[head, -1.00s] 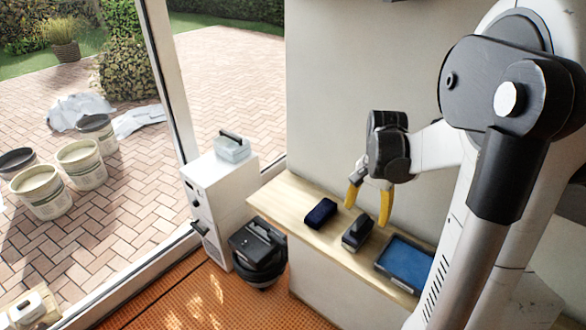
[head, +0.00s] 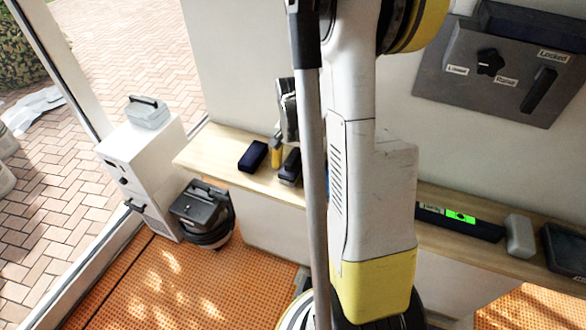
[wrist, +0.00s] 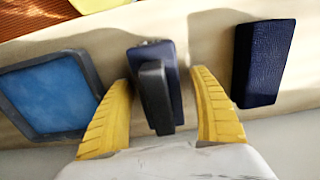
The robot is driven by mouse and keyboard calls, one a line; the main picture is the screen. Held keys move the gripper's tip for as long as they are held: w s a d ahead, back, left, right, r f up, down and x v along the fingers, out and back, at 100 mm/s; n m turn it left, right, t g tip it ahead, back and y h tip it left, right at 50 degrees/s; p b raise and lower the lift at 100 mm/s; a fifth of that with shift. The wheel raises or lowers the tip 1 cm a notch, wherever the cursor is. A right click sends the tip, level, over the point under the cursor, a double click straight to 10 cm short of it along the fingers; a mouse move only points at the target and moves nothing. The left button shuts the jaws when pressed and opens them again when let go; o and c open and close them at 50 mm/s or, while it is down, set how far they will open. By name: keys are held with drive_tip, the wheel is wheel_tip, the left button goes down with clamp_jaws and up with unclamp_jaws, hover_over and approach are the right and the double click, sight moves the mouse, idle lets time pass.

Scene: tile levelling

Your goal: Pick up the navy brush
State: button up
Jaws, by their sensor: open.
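A navy block with a dark raised handle, which looks like the navy brush (wrist: 172,87), lies on the wooden shelf; in the head view the brush (head: 290,167) is partly behind my arm. My gripper (wrist: 160,80) is open, its yellow fingers on either side of the brush in the wrist view, with gaps to both sides. Whether the fingertips are down at brush height is unclear. In the head view one yellow finger of my gripper (head: 277,155) shows just left of the brush; the other is hidden.
A plain navy block (wrist: 264,62) lies right of the brush in the wrist view, and a blue tray (wrist: 50,95) lies left. The shelf (head: 212,150) also bears a level with a green display (head: 460,217). A wall panel (head: 495,75) hangs above.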

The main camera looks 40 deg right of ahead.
sight(297, 156)
drive_tip(key=c, duration=1.4)
drive_tip(key=shift+r, duration=0.1)
drive_tip(key=shift+r, duration=0.45)
drive_tip(key=r, duration=0.1)
drive_tip(key=r+p, duration=0.1)
drive_tip(key=s+r+p, duration=0.1)
drive_tip(key=r, duration=0.1)
drive_tip(key=shift+d, duration=0.3)
drive_tip(key=s+d+r, duration=0.2)
drive_tip(key=s+d+r+p, duration=0.1)
drive_tip(key=s+d+r, duration=0.1)
drive_tip(key=s, duration=0.1)
drive_tip(key=s+d+r+p, duration=0.1)
drive_tip(key=s+d+r, duration=0.1)
drive_tip(key=s, duration=0.1)
drive_tip(key=shift+s+d, duration=0.2)
